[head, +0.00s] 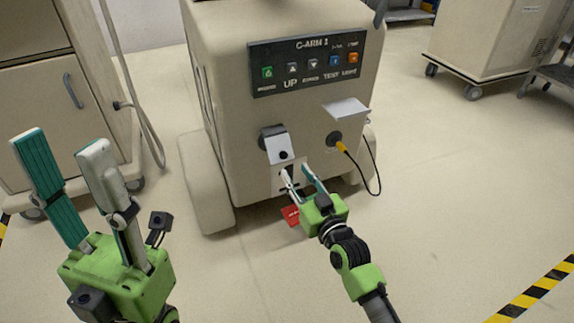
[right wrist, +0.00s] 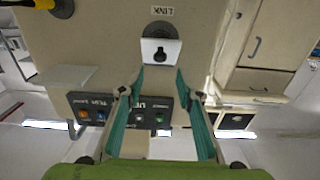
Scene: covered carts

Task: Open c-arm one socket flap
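The C-arm one cart (head: 230,110) stands in front of me with its labelled button panel. On its front a white flap (head: 279,149) with a dark spot hangs over a dark round socket, and it looks closed. It also shows in the right wrist view (right wrist: 172,47), under a "LINK" label. My right gripper (head: 297,170) is open and empty just below the flap. In the right wrist view its fingertips (right wrist: 160,76) are apart, one on each side of the flap's near edge; contact cannot be told. My left gripper (head: 62,143) is open and empty, away from the cart.
To the right, a second socket has its white flap (head: 346,108) sticking out, with a yellow plug (head: 341,146) and black cable. A red tag (head: 291,214) is below my right gripper. A cabinet (head: 40,100) stands left, another cart (head: 495,45) right.

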